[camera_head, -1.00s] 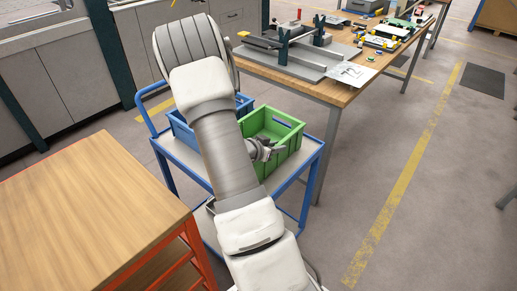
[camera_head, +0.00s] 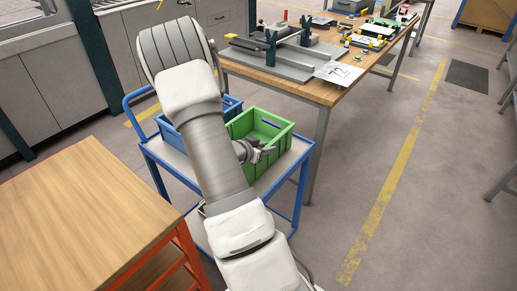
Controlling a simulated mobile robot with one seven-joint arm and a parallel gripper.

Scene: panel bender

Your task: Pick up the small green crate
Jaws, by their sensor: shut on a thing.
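The small green crate (camera_head: 275,144) is on the blue-framed cart, right of a blue crate (camera_head: 232,102). It looks upright, and its left part is hidden behind my arm. My gripper (camera_head: 266,153) is at the crate's near side, shut on its near wall. The fingertips are small and partly merge with the wall in this view. I cannot tell whether the crate's bottom touches the cart top.
The cart (camera_head: 293,157) has a grey top and blue rails. A wooden-topped bench with an orange frame (camera_head: 80,215) stands at the left. A long worktable (camera_head: 312,90) with tools stands behind the cart.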

